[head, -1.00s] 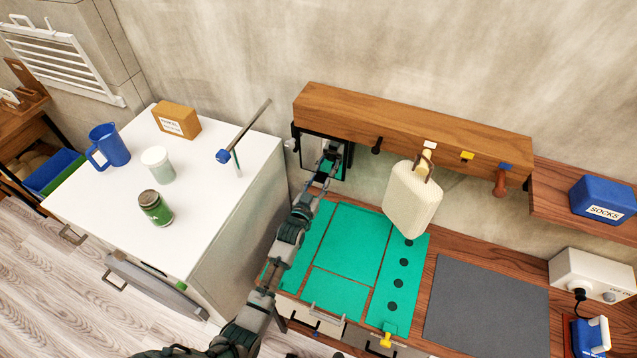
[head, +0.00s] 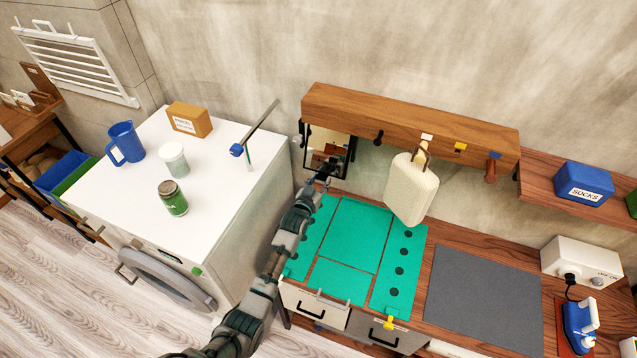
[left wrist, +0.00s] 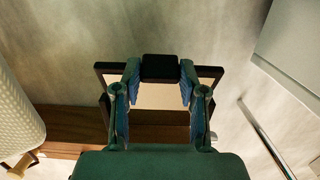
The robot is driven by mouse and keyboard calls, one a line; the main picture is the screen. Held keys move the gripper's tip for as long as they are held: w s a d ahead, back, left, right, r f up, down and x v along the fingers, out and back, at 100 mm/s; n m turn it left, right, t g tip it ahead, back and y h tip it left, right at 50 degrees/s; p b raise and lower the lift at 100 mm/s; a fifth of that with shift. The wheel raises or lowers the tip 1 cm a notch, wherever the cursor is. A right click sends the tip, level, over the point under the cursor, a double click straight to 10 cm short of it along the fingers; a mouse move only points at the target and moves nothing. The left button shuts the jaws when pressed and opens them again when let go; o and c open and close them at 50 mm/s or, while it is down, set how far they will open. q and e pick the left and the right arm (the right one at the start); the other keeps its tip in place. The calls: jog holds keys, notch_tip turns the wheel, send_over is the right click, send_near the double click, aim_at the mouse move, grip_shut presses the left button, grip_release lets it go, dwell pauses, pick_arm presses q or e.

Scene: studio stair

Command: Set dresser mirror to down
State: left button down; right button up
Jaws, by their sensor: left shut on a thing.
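The dresser mirror (head: 325,140) is a black-framed pane below the left end of the wooden rail. Its glass shows a brown and pale reflection. In the left wrist view the mirror (left wrist: 160,97) fills the middle, with a black block (left wrist: 160,67) on its edge. My left gripper (head: 327,170) is at the lower edge of the mirror. In the left wrist view the fingers of my left gripper (left wrist: 158,80) are at either side of the block, shut on it. The mirror's exact tilt is hard to tell. My right gripper is not in view.
A cream bag (head: 411,188) hangs right of the mirror. The wooden rail (head: 400,118) runs above. Green mats (head: 345,235) cover the dresser top below. A white washing machine (head: 215,210) with a rod and blue knob (head: 237,150) stands close left of my arm.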

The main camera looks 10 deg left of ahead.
pick_arm(q)
jog(key=c, duration=0.8)
grip_release()
jog(key=shift+w+r, duration=0.2)
jog(key=shift+r, duration=0.2)
jog(key=shift+o, duration=0.8)
jog(key=shift+d+f, duration=0.1)
jog(key=shift+d, duration=0.1)
jog(key=shift+s+a+f, duration=0.1)
jog(key=shift+s+a, duration=0.1)
jog(key=shift+s, duration=0.05)
jog(key=v, duration=1.1)
jog(key=shift+s+d, duration=0.2)
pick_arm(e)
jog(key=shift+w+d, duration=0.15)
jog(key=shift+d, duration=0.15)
pick_arm(q)
jog(key=shift+a, duration=0.1)
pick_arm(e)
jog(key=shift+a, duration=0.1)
